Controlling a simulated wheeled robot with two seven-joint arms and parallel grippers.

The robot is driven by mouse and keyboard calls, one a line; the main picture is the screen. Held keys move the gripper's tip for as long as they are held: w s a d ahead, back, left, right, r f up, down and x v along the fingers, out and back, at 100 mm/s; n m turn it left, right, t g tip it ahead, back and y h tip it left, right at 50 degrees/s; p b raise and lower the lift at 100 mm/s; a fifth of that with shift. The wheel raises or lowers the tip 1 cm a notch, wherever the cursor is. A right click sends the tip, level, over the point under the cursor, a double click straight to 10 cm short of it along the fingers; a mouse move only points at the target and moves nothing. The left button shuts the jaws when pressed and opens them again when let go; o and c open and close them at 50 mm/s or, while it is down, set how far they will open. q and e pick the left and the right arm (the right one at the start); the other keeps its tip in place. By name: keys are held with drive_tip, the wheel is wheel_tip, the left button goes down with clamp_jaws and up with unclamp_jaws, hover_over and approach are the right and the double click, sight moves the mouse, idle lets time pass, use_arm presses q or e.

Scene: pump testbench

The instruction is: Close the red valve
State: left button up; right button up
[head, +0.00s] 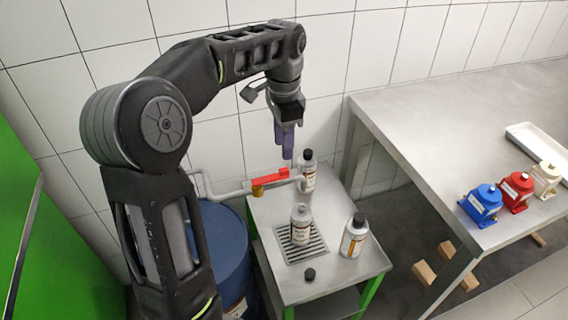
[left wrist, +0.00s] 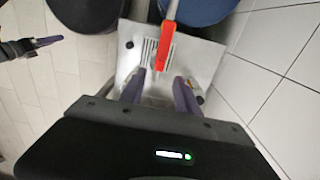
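The red valve's handle (head: 269,175) sits on a grey pipe above the small metal stand, with a brass-coloured body below it. The handle lies roughly along the pipe. My left gripper (head: 286,150) hangs above and slightly right of the handle, purple fingers pointing down. In the left wrist view the red handle (left wrist: 165,48) shows just beyond the left gripper's fingertips (left wrist: 170,80). The fingers are apart with nothing held between them, and they do not appear to touch the handle. My right gripper (left wrist: 45,42) shows only partly at the left edge; its opening is unclear.
Bottles stand on the stand (head: 330,285): one on the drain grate (head: 290,254), one at right (head: 354,238), one behind the pipe end (head: 308,172). A black cap (head: 310,274) lies in front. A blue barrel (head: 222,250) stands left; a steel table (head: 450,120) stands right.

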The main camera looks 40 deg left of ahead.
sight(284, 169)
use_arm(q)
wheel_tip(284, 169, down, 8)
drive_tip(key=shift+r+p, duration=0.2)
drive_tip(key=shift+p, duration=0.2)
drive_tip(key=shift+c, duration=0.2)
clamp_jaws()
idle(1.1)
